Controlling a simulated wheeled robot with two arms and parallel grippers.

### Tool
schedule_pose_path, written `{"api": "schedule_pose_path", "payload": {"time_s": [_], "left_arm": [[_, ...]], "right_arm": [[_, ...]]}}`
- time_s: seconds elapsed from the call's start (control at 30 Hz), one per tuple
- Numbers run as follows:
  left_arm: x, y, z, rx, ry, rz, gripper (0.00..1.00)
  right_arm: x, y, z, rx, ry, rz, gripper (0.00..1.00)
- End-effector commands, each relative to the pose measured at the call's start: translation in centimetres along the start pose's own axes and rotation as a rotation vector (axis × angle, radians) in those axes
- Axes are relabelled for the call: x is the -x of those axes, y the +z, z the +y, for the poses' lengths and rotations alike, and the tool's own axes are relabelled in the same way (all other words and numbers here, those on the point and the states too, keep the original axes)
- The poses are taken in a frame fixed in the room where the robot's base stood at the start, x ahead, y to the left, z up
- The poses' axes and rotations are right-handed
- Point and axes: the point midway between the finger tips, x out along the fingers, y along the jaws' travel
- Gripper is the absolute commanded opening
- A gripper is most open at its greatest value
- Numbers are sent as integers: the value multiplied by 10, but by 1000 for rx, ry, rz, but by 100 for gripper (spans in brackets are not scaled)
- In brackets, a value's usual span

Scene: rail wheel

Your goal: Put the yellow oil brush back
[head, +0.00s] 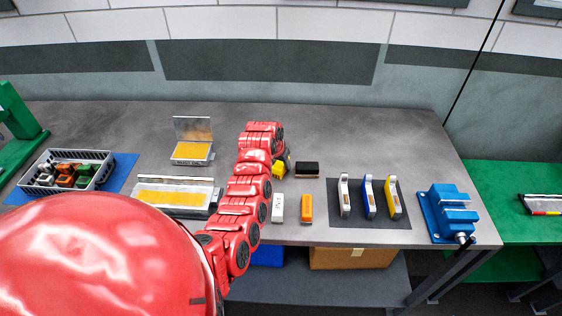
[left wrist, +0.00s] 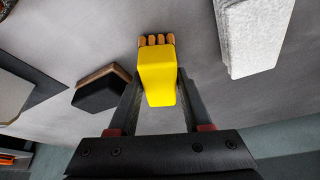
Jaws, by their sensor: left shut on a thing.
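My left gripper (head: 282,160) is at the middle of the grey bench, at the end of my red arm, partly hidden by it. In the left wrist view my left gripper (left wrist: 157,88) is shut on the yellow oil brush (left wrist: 157,72), with one finger along each side. Brown tufts show at the brush's far end. In the head view only a small part of the yellow brush (head: 278,171) shows. I cannot tell whether it touches the bench. My right gripper is not in view.
A black block with a brown layer (head: 307,169) lies just right of the brush. A white block (head: 278,207) and an orange one (head: 306,208) lie nearer. A dark mat (head: 370,223) holds three tools; a blue vise (head: 448,212) stands right. Trays with yellow contents (head: 193,150) are left.

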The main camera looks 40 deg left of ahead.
Motion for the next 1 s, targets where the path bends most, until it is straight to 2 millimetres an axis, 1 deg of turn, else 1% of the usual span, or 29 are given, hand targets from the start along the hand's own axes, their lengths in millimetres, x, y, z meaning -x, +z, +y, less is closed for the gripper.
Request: {"api": "schedule_pose_path", "payload": {"time_s": [0.23, 0.27, 0.3, 0.4, 0.67, 0.77, 0.8, 0.93, 1.0], "left_arm": [[-5, 1, 0, -1, 0, 1, 5], [-3, 1, 0, -1, 0, 1, 55], [-3, 1, 0, -1, 0, 1, 62], [-3, 0, 0, -1, 0, 1, 79], [-2, 0, 0, -1, 0, 1, 79], [3, -2, 0, 0, 0, 1, 79], [2, -1, 0, 0, 0, 3, 79], [11, -1, 0, -1, 0, 2, 79], [20, -2, 0, -1, -2, 8, 79]], "right_arm": [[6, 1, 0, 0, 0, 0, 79], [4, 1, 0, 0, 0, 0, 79], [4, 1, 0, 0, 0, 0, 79], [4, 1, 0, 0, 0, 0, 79], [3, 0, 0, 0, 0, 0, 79], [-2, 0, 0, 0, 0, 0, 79], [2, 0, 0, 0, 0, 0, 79], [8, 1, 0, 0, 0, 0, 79], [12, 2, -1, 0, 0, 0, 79]]}}
